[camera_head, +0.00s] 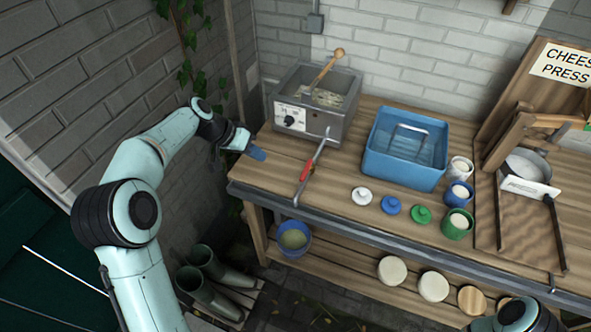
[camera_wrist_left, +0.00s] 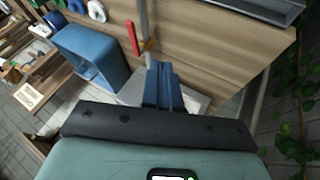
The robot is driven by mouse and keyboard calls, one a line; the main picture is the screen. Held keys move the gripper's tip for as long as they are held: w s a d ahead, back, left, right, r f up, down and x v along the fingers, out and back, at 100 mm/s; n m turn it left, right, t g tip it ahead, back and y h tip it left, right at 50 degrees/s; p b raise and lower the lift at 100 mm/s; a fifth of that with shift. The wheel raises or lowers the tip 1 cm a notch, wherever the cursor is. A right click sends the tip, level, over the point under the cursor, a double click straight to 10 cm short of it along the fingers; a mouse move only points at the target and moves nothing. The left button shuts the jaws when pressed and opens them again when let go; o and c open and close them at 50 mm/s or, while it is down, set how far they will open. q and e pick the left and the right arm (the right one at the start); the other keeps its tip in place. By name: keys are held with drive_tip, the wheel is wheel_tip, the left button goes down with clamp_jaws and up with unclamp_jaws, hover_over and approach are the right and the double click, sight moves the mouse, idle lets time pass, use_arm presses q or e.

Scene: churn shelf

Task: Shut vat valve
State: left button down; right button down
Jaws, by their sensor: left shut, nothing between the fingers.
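The vat (camera_head: 318,118) is a grey metal box with a dial on its front, at the back left of the bench. A thin metal pipe (camera_head: 318,152) runs from near its front corner toward the bench's front edge. The valve's red handle (camera_head: 306,170) lies roughly along this pipe. In the left wrist view, the red handle (camera_wrist_left: 132,38) shows beside the pipe (camera_wrist_left: 144,22), beyond my fingertips. My left gripper (camera_head: 257,153) is shut and empty, left of the handle and apart from it, by the bench's left end. My right gripper is out of view.
A blue tub (camera_head: 403,178) stands right of the pipe, with white, blue and green lids (camera_head: 391,205) and several cups before it. A wooden cheese press (camera_head: 520,130) is at the right. A blue bucket (camera_head: 294,240) sits below. Ivy (camera_head: 192,35) hangs on the left wall.

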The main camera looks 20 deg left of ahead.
sight(307, 171)
use_arm(q)
drive_tip(key=shift+f, duration=0.1)
drive_tip(key=x, duration=1)
drive_tip(key=shift+w+d+p, duration=0.1)
drive_tip(key=shift+d+p, duration=0.15)
drive_tip(key=shift+p, duration=0.1)
drive_tip(key=shift+d, duration=1.75)
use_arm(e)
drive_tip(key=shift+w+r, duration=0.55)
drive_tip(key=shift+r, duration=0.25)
